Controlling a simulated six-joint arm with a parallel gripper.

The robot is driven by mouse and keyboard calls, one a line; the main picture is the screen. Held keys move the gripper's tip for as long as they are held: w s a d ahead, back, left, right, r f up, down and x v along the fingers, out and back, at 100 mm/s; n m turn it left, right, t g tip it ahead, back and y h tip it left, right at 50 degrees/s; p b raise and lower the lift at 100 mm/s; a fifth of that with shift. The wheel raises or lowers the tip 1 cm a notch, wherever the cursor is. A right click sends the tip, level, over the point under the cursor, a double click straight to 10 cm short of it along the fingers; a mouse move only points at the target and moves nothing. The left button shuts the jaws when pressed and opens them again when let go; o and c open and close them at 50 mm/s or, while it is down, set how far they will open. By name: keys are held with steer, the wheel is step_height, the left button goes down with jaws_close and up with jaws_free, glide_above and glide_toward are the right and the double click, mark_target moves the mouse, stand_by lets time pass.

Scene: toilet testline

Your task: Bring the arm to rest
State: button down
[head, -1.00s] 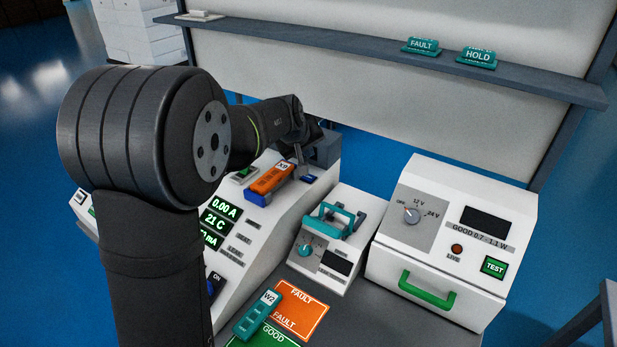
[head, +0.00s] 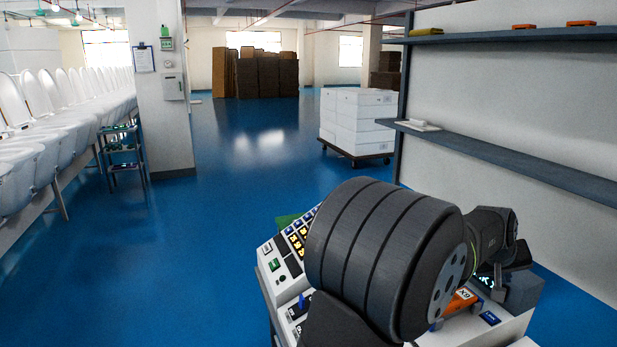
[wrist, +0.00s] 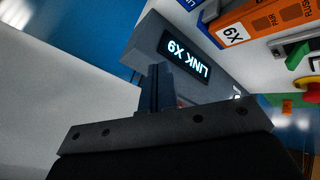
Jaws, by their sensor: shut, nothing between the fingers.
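My gripper (wrist: 156,85) shows in the wrist view as a narrow dark pair of fingers, closed together and empty. Its tips are in front of a grey box with a lit "LINK X9" display (wrist: 186,56); whether they touch it I cannot tell. An orange module marked X9 (wrist: 262,25) sits beside that display. In the head view my arm reaches over the white console (head: 283,278), and the same orange module (head: 462,300) shows below the arm's far end. The gripper itself is mostly hidden there behind my arm.
A grey shelf (head: 520,163) runs along the white panel just behind my arm. In the wrist view, a red button (wrist: 308,88) and a green part (wrist: 298,55) are close on the right. White stacked boxes (head: 352,118) stand farther off. The blue floor at left is open.

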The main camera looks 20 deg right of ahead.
stand_by(0.3)
step_height(320, 180, down, 4)
steer(key=shift+f, duration=0.15)
steer(key=a+r+m+g+y, duration=0.1)
steer(key=a+r+m+y, duration=0.2)
steer(key=a+r+m, duration=0.6)
steer(key=d+f, duration=0.2)
steer(key=f, duration=0.1)
steer(key=d+f+m, duration=0.1)
steer(key=d+f, duration=0.1)
steer(key=d+f+m, duration=0.1)
steer(key=d+f, duration=0.1)
steer(key=f, duration=0.1)
steer(key=shift+w+f, duration=0.1)
steer(key=shift+f, duration=0.2)
steer(key=v, duration=1)
steer(key=w+a+f+n, duration=0.2)
steer(key=w+a+f, duration=0.1)
steer(key=w, duration=0.5)
steer(key=shift+w+f, duration=0.4)
steer(key=shift+f, duration=0.4)
